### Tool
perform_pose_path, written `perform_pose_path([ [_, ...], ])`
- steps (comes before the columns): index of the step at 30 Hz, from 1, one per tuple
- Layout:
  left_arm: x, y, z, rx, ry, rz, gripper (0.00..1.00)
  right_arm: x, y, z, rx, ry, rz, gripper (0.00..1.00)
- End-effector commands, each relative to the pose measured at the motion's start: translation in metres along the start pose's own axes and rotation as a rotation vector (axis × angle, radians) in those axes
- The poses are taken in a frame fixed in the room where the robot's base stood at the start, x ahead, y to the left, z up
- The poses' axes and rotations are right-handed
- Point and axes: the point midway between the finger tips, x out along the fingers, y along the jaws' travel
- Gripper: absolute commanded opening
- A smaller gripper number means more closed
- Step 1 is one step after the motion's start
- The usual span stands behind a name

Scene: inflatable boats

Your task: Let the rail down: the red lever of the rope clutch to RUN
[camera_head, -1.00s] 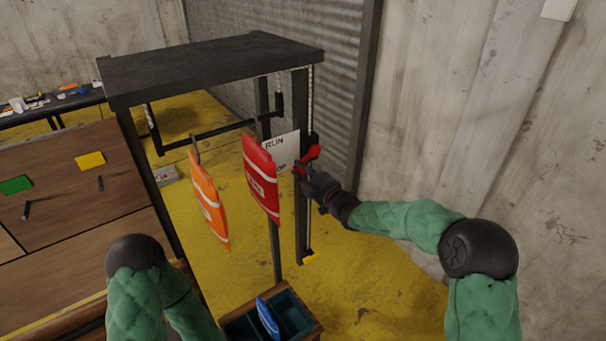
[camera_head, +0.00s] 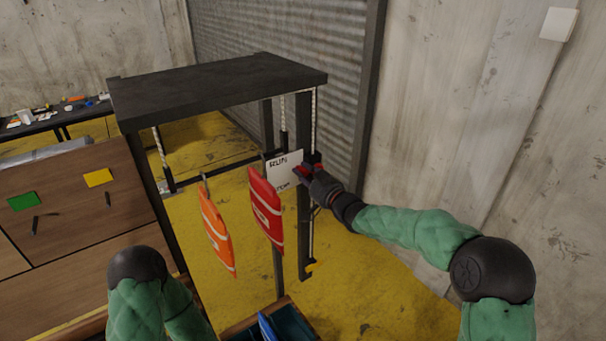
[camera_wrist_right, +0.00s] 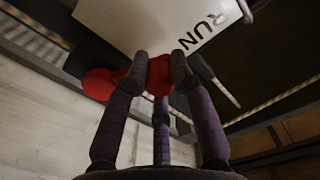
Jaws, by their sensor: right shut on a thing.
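The red lever (camera_head: 304,169) of the rope clutch is at the right post of the dark frame, beside a white plate (camera_head: 284,168) marked RUN above and STOP below. My right gripper (camera_head: 311,178) is shut on the lever. In the right wrist view the lever (camera_wrist_right: 158,76) is between my fingers, under the word RUN. The fingers hide part of it, so its exact setting is hard to tell.
A bin with a blue item (camera_head: 267,328) is below. A wooden cabinet (camera_head: 75,210) stands left; a concrete wall is at right.

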Motion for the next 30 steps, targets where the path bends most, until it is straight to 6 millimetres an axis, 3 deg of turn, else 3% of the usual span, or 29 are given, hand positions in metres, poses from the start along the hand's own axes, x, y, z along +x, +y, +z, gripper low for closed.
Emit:
perform_pose_path([
  [1, -0.005, 0.002, 0.000, 0.000, 0.000, 0.000, 0.40, 0.000, 0.002, -0.015, 0.020, 0.018, 0.002, 0.00],
  [6, -0.011, 0.004, 0.000, 0.000, 0.000, 0.000, 0.40, 0.000, 0.004, -0.020, 0.102, 0.018, 0.002, 0.00],
  [27, -0.015, 0.005, 0.001, 0.000, 0.000, 0.000, 0.40, -0.001, 0.007, -0.024, 0.172, 0.020, 0.002, 0.00],
  [28, -0.015, 0.005, 0.001, 0.000, 0.000, 0.000, 0.40, -0.001, 0.007, -0.024, 0.172, 0.021, 0.002, 0.27],
  [30, -0.015, 0.005, 0.001, 0.000, 0.000, 0.000, 0.40, -0.001, 0.007, -0.024, 0.172, 0.020, 0.002, 0.46],
])
